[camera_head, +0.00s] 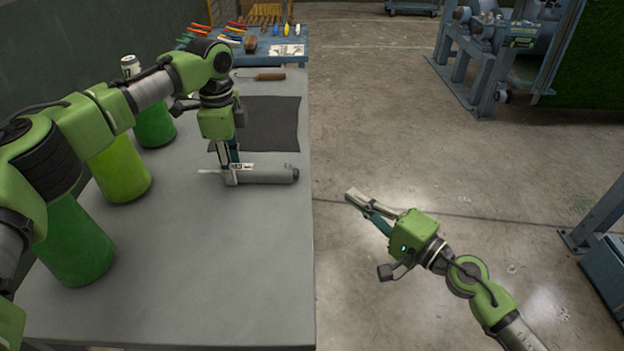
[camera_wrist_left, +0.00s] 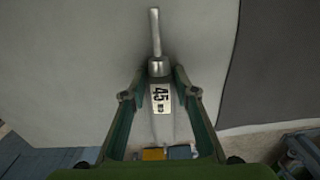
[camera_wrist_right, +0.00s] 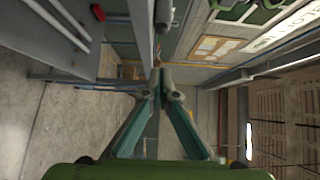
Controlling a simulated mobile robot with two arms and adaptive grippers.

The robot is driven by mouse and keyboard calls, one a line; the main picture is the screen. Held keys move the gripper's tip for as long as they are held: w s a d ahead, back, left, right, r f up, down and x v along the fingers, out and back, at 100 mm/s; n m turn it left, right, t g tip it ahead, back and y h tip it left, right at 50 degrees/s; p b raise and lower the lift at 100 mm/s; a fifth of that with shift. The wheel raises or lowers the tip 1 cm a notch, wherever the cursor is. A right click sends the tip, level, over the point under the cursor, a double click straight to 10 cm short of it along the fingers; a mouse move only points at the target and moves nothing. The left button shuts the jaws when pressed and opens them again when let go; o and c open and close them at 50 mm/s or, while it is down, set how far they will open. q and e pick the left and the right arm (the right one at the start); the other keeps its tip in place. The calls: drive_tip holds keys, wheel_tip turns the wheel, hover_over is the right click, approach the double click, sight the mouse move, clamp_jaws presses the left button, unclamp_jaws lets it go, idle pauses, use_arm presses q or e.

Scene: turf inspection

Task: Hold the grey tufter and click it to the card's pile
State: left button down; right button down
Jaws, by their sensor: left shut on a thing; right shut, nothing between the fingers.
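The grey tufter (camera_head: 265,173) is a cylinder with a thin nozzle, lying level across the grey workbench's right part. My left gripper (camera_head: 230,178) is shut on it near the nozzle end. In the left wrist view the tufter (camera_wrist_left: 161,100) sits between both fingers, with a "45" label and its nozzle pointing up the picture. I cannot tell whether it touches the bench. A dark flat square (camera_head: 268,120), perhaps the card, lies just behind it; its pile cannot be made out. My right gripper (camera_head: 356,197) is shut and empty, off the bench's right side.
Three green cones of yarn (camera_head: 75,245) stand along the bench's left side. A wooden-handled tool (camera_head: 268,76) lies behind the dark square. A blue table (camera_head: 292,48) with coloured tools is at the back. The bench (camera_head: 210,290) is clear in front.

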sight(297, 179)
drive_tip(key=w+a, duration=0.5)
drive_tip(key=a, duration=0.4)
drive_tip(key=shift+w+a, duration=0.35)
drive_tip(key=shift+a, duration=0.05)
drive_tip(key=shift+a, duration=0.85)
drive_tip(key=shift+s+a, duration=0.15)
drive_tip(key=shift+a, duration=0.1)
drive_tip(key=shift+s+d, duration=0.25)
drive_tip(key=shift+s, duration=0.15)
drive_tip(key=v, duration=0.7)
drive_tip(key=shift+w+d, duration=0.2)
drive_tip(key=shift+d, duration=0.25)
idle(0.7)
